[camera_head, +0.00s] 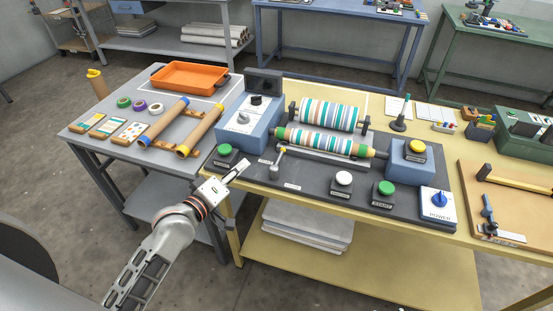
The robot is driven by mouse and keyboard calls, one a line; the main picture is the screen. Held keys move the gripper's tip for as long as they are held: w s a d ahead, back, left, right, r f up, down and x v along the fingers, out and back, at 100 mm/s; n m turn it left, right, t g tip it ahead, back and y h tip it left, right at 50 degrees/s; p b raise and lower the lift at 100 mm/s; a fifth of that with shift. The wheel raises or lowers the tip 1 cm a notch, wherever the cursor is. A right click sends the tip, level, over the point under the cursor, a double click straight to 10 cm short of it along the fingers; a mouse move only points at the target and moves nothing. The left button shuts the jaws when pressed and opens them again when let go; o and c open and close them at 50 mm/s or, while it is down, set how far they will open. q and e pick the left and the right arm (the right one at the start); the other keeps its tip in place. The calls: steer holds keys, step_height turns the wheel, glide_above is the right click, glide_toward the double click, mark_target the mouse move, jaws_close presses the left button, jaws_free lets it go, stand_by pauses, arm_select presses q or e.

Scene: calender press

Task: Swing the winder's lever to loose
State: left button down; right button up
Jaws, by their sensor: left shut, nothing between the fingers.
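The winder's lever (278,162) stands on the dark base plate (325,196) of the press, in front of the striped roller. It is a short grey arm with a yellow tip, leaning up and slightly right from a round grey pivot. Small white labels lie beside it, too small to read. My left gripper (241,167) is shut and empty. In the picture it is left of the lever, near the plate's left front edge, and apart from the lever. My right gripper is not in view.
A green button (224,149) sits just beyond my left gripper. A blue control box (246,124) stands behind it. White (344,178) and green (386,187) buttons and a power switch (438,201) lie right of the lever. Striped rollers (330,114) stand behind the lever.

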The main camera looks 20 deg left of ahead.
mark_target(278, 162)
arm_select(q)
steer(key=shift+w+r, duration=0.1)
stand_by(0.3)
steer(key=x, duration=0.9)
steer(key=shift+w, duration=0.1)
steer(key=d+f, duration=0.1)
steer(key=d, duration=0.1)
steer(key=shift+w+d+f, duration=0.25)
steer(key=shift+w+f, duration=0.05)
steer(key=shift+f, duration=0.1)
steer(key=shift+d+f, duration=0.3)
steer(key=shift+d, duration=0.2)
